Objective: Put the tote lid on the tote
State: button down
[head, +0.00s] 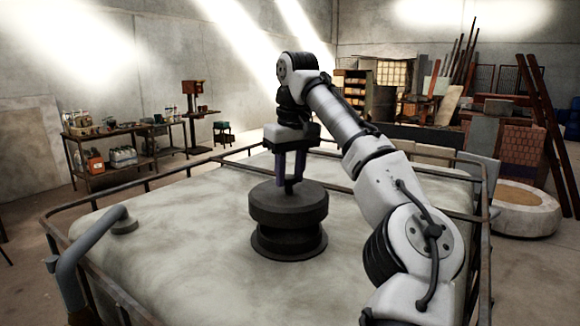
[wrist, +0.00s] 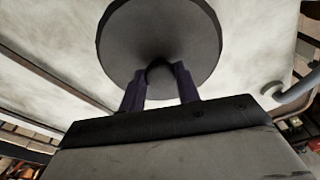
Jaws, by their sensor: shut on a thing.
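The tote (head: 165,225) is a large pale container with a mottled top inside a metal cage. A dark round neck (head: 288,246) with a wider flange stands on its top. The dark round tote lid (head: 289,207) is directly over the neck and looks level. I cannot tell whether it rests fully on it. My gripper (head: 290,183) points down from above and is shut on the lid's small knob. In the wrist view the lid (wrist: 160,30) is a dark disc, with its knob between the two fingers of my gripper (wrist: 160,78); the neck is hidden there.
A metal cage rail (head: 345,164) runs around the tote's top edge. A grey bent pipe (head: 90,240) rises at the front left. A shelf table (head: 120,132) with bottles stands at the back left. A round pale basin (head: 525,212) lies on the floor at right.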

aim_at(292, 178)
jog(key=shift+s+f, duration=0.2)
jog(key=shift+f, duration=2.6)
jog(key=shift+s+d, duration=0.1)
jog(key=shift+f, duration=0.4)
jog(key=shift+r, duration=0.25)
jog(key=shift+r, duration=0.6)
jog(key=shift+f, duration=0.15)
dwell(0.8)
jog(key=shift+r, duration=0.55)
